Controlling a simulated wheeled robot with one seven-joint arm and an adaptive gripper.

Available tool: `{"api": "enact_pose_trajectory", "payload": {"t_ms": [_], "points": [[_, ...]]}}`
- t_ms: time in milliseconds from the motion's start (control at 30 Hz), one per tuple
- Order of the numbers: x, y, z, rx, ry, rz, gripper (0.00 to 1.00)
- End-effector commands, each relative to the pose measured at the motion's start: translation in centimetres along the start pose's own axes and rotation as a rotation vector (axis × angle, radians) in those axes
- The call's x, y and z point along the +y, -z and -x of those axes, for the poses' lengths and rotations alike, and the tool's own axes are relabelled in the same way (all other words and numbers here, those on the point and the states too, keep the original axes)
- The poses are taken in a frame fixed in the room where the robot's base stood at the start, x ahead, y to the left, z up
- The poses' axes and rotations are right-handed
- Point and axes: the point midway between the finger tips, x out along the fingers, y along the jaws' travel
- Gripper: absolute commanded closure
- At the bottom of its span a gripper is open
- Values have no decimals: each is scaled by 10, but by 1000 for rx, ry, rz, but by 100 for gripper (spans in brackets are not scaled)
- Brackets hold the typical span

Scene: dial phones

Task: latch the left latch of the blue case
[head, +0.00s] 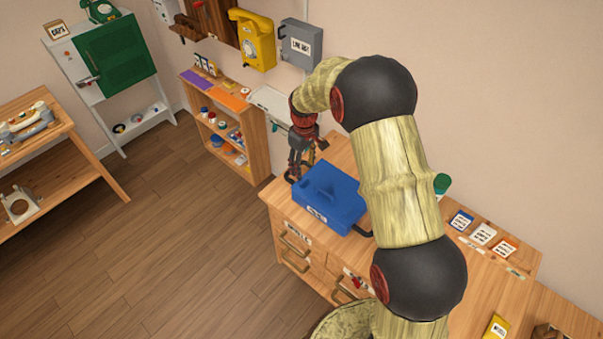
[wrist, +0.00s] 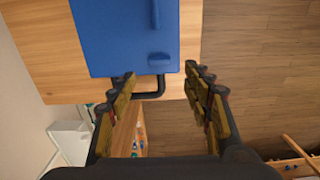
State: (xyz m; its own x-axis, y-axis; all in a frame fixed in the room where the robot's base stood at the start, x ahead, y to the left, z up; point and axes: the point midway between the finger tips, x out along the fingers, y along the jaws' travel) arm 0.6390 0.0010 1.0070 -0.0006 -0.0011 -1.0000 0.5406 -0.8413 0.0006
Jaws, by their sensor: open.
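The blue case (head: 330,200) lies shut on the wooden cabinet top, and its blue body (wrist: 120,38) fills the upper part of the wrist view. A black loop, apparently the left latch (wrist: 152,88), sticks out from the case's near end in the wrist view, out flat and away from the body. Another black loop (head: 358,232) sticks out at the case's right end in the head view. My gripper (head: 297,160) is just beyond the case's left end. In the wrist view my gripper (wrist: 161,78) is open, fingers on either side of the loop, holding nothing.
The wooden cabinet (head: 290,222) has drawers with handles in front. A low shelf (head: 217,125) with small parts stands left of it. A grey box (head: 301,44) and a yellow phone (head: 252,40) hang on the wall behind. Labelled cards (head: 483,233) lie to the right.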

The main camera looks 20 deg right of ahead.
Motion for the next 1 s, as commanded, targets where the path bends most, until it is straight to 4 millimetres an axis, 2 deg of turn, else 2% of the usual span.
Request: {"api": "enact_pose_trajectory", "payload": {"t_ms": [167, 400, 600, 1000], "points": [[0, 0, -10, 0, 0, 20, 50], [0, 0, -47, -1, 1, 19, 50], [0, 0, -70, 1, 0, 18, 50], [0, 0, -77, 2, -1, 18, 50]]}}
